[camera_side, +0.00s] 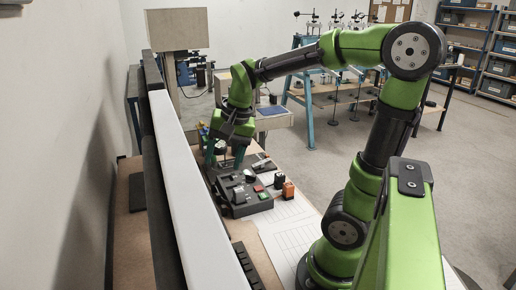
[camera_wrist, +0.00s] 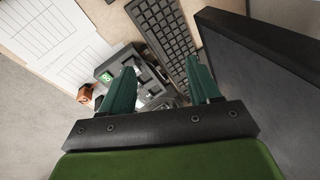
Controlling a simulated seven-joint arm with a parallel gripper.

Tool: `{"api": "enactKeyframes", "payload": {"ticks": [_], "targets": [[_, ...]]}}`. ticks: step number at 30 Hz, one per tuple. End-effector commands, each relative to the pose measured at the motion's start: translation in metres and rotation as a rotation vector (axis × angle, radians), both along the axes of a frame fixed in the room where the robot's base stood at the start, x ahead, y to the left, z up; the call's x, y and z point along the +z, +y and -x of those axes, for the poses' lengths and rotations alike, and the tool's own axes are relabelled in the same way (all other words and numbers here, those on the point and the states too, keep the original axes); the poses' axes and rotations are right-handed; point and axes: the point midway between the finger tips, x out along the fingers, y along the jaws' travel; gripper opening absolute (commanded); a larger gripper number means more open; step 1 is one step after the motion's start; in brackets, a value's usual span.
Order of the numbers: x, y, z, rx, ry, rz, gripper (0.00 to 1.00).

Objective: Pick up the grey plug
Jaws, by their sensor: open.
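My gripper (camera_side: 224,164) is open and points down over the far end of a dark control box (camera_side: 240,209). In the wrist view my gripper (camera_wrist: 160,65) has its two teal fingers wide apart, with no object visibly held. The control box (camera_wrist: 110,66) lies below and between the fingers there, with a green button and grey parts on it. I cannot pick out the grey plug with certainty; small grey parts between the fingers are partly hidden by the gripper.
An orange block (camera_side: 288,190) stands right of the box; it also shows in the wrist view (camera_wrist: 85,93). A black keyboard (camera_wrist: 163,25) lies beside the box. A large dark panel (camera_wrist: 275,70) rises to the right. Printed white sheets (camera_side: 288,226) cover the near table.

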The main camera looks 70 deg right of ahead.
Motion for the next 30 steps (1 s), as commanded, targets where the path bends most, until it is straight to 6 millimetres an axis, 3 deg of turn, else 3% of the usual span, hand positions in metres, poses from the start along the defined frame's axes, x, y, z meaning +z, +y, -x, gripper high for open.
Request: {"api": "enactKeyframes", "payload": {"ticks": [1,3,6,9,12,19,30], "targets": [[-0.007,-0.024,-0.008,-0.183,0.078,-0.029,0.62],[-0.012,-0.052,-0.014,-0.449,0.165,-0.058,0.62],[-0.014,-0.08,-0.017,-0.775,0.243,-0.078,0.62],[-0.008,-0.093,-0.017,-1.013,0.272,-0.091,0.62],[-0.001,-0.093,-0.015,-1.152,0.278,-0.109,0.62],[-0.02,-0.091,-0.013,-1.231,0.293,-0.122,0.62],[-0.098,-0.09,-0.012,-1.228,0.293,-0.122,0.62]]}}
